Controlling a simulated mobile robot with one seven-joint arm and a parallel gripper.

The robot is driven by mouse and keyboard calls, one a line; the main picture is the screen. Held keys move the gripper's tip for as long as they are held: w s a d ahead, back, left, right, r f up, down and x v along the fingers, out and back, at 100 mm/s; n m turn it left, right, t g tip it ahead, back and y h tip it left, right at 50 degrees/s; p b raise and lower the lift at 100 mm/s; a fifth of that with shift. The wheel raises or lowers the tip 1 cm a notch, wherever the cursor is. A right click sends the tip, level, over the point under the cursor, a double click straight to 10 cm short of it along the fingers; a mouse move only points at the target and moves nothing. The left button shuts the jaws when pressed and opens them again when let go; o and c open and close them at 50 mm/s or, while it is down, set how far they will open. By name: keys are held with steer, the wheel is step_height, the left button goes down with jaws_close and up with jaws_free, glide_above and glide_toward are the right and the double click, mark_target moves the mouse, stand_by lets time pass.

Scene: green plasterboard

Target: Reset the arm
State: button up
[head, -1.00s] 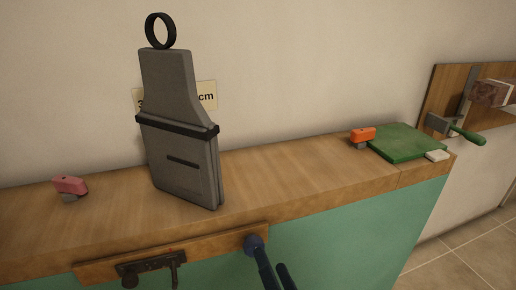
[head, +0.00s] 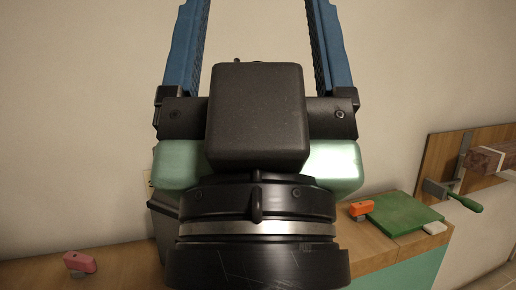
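My gripper (head: 258,50) fills the middle of the head view, raised in front of the wall and close to the camera. Its two blue fingers point up and stand wide apart. Only wall shows between them, and their tips are cut off by the top edge. My wrist hides most of the grey tool-like case on the bench; only a dark sliver of what seems to be it shows at the wrist's left.
A wooden bench top (head: 120,268) runs along the wall. It bears a pink-red block (head: 80,262), an orange block (head: 361,208), a green board (head: 402,216) and a small white block (head: 435,228). A wooden panel with a green-handled clamp (head: 465,203) is at right.

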step_height(320, 180, up, 14)
steer(key=p, duration=1.2)
steer(key=shift+r, duration=0.2)
